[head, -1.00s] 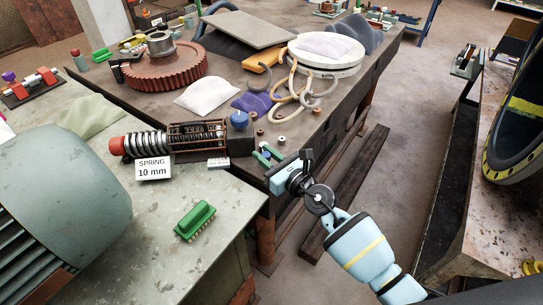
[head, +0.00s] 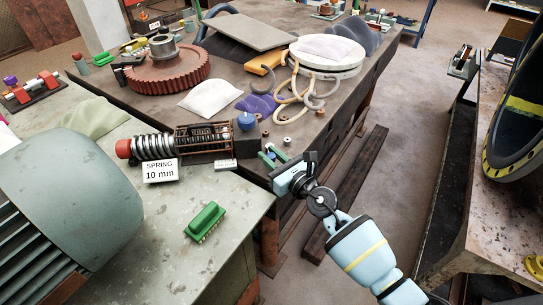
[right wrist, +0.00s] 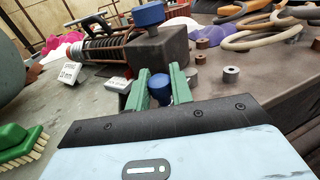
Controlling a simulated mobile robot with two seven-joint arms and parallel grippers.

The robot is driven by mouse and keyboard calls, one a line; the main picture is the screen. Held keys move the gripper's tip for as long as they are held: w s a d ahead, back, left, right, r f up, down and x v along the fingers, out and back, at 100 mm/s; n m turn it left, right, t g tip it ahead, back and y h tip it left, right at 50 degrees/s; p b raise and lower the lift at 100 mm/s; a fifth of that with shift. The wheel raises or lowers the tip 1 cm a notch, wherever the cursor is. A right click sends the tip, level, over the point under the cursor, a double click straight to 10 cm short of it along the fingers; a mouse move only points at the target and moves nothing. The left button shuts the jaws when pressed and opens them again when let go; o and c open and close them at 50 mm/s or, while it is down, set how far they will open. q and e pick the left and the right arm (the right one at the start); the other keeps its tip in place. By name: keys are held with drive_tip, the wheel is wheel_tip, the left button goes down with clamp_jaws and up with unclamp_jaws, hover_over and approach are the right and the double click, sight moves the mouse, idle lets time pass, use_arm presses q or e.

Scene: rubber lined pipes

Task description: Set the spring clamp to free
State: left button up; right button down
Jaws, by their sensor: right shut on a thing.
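The spring clamp (head: 165,145) is a horizontal rig with a metal coil spring, a red end cap, a rusty cage and a dark block. A blue knob (head: 246,121) stands on top of the block; it also shows in the right wrist view (right wrist: 148,14). A white sign (head: 160,171) in front reads "SPRING 10 mm". My right gripper (head: 270,156) is just right of the block. In the right wrist view its green fingers (right wrist: 160,90) are shut on a second, smaller blue knob (right wrist: 160,87) in front of the block. How this knob is attached is hidden. My left gripper is out of view.
Small ring pieces (head: 286,141), hoses and a purple cloth (head: 257,104) lie behind the gripper.

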drive_tip(key=c, duration=1.3)
unclamp_jaws()
drive_tip(key=shift+o, duration=0.2)
drive_tip(key=p+v, duration=0.1)
drive_tip(key=v, duration=0.5)
drive_tip(key=shift+s+d, duration=0.15)
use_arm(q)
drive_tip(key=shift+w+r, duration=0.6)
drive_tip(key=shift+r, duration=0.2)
use_arm(e)
drive_tip(key=shift+s+d, duration=0.35)
drive_tip(key=shift+s, duration=0.25)
